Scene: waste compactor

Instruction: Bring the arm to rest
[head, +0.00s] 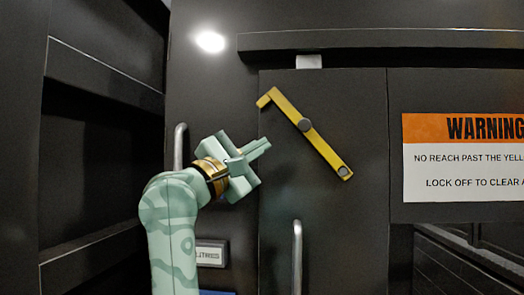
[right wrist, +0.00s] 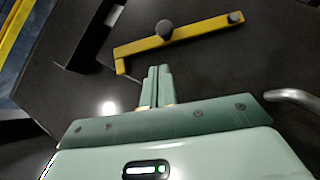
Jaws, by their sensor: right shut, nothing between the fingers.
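My right gripper (head: 262,146) is in front of the dark compactor door in the head view. Its fingers are together and hold nothing. It is left of and a little below the yellow latch bar (head: 322,149), with a gap between them in the picture. The bar lies tilted across the door, its short hooked end at upper left and a round grey pivot near its middle. In the right wrist view the shut fingers (right wrist: 158,88) point toward the yellow bar (right wrist: 195,31) without visibly touching it. My left gripper is not in view.
A vertical metal handle (head: 297,255) is on the door below the bar. Another handle (head: 180,147) stands behind my arm. A warning sign (head: 463,172) is at the right. A dark rail (head: 400,40) runs along the top. Dark open shelving (head: 95,165) is at the left.

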